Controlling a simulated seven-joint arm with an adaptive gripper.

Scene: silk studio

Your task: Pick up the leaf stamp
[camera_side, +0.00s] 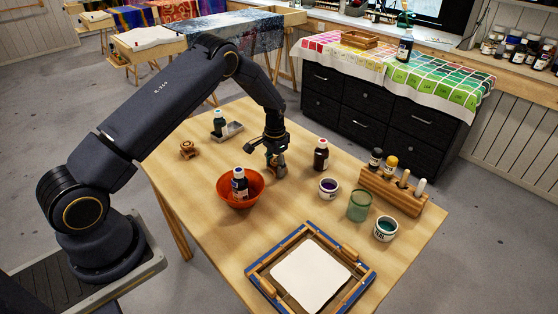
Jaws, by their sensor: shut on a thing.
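My gripper (274,163) points down over the middle of the wooden table (200,205), just right of an orange bowl. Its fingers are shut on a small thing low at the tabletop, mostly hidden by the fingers. It looks like a stamp, but its face and any leaf pattern do not show. I cannot tell if it is touching the table. Another small wooden stamp-like piece (188,149) stands apart at the left of the table, and its pattern cannot be made out.
The orange bowl (227,200) holds a bottle (240,184). A dark bottle (321,155), paint jar (328,188), green glass (359,206), second jar (386,229) and wooden rack (390,192) stand right. A framed screen (362,277) lies in front. A bottle and tray (231,131) stand behind.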

